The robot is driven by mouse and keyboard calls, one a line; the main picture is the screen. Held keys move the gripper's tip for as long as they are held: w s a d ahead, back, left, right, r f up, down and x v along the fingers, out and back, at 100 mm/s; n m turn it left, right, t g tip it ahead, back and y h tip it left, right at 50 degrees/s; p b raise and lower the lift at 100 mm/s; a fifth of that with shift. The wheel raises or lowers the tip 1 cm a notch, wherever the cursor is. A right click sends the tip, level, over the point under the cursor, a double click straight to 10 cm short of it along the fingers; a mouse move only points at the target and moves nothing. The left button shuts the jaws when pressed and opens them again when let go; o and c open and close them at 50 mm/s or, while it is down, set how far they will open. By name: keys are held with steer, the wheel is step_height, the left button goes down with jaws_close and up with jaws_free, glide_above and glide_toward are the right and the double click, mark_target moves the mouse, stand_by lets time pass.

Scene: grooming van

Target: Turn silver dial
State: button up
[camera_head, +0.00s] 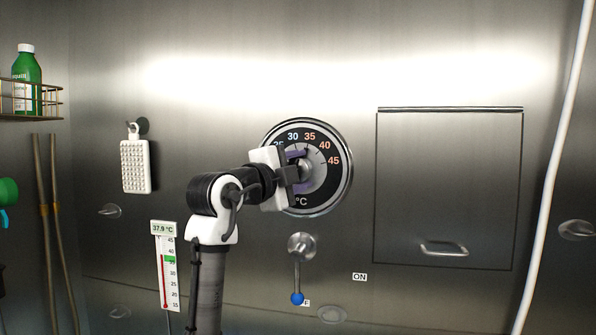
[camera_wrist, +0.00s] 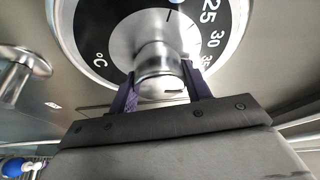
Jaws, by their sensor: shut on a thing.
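The silver dial (camera_head: 319,177) is a round metal disc with a protruding knob, set in a black ring on the steel wall. The ring carries numbers from 25 to 45 and a °C mark. My gripper (camera_head: 302,172) reaches it from the left and is shut on the knob. In the wrist view the silver knob (camera_wrist: 158,62) sits between the two purple fingers of my gripper (camera_wrist: 161,82). A dark line shows on the disc above the knob there. My gripper hides the dial's left side in the head view.
Below the dial a lever with a blue ball (camera_head: 297,298) hangs down, beside an ON label (camera_head: 359,277). A thermometer (camera_head: 167,272) reading 37.9 °C stands lower left. A panel with a handle (camera_head: 444,249) and a white hose (camera_head: 556,150) are right.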

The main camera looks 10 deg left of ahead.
steer(key=o, duration=1)
steer(key=shift+c, duration=0.2)
steer(key=shift+s+a+f+b, duration=0.15)
steer(key=shift+s+a+b, duration=0.05)
steer(key=shift+s+b, duration=0.2)
steer(key=b+v, duration=0.4)
steer(key=v, duration=0.9)
